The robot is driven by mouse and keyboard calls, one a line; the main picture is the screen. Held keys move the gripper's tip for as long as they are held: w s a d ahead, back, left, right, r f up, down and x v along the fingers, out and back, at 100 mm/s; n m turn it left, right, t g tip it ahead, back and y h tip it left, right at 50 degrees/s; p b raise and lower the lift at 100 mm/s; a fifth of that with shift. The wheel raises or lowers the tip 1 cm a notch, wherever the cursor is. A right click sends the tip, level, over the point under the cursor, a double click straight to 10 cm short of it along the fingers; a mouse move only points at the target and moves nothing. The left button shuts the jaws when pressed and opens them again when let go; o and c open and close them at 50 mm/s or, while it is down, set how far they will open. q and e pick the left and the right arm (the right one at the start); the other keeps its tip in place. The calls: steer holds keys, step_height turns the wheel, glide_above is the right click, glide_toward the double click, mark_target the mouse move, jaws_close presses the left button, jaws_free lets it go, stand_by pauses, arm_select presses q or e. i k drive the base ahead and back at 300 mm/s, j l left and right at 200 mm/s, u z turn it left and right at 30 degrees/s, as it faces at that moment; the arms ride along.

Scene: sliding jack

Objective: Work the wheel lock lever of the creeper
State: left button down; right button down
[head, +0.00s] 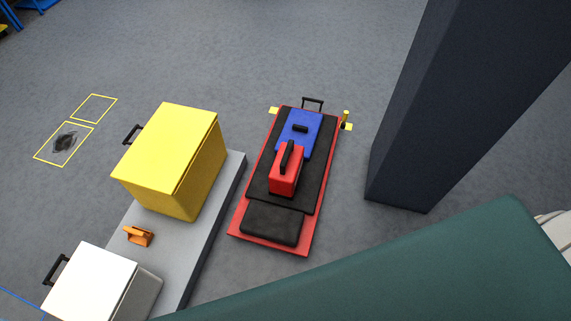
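The creeper (235,231) is a low red board with black padding and a black headrest pad (271,225) at its near end. It lies on the floor in the middle of the head view. A small upright yellow lever (346,116) stands at its far right corner, beside a yellow tab with a dark spot. Another yellow tab (273,110) shows at the far left corner. A black handle (313,103) is at the far end. A blue flat case (308,125) and a red block with a black handle (287,172) lie on the creeper. Neither of my grippers is in view.
A grey platform (213,229) to the left carries a yellow box (165,150), a white box (90,285) and a small orange object (139,236). A dark pillar (450,110) stands right of the creeper. A large teal surface (430,265) fills the lower right.

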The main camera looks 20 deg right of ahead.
mark_target(345, 116)
steer(key=z, duration=1.15)
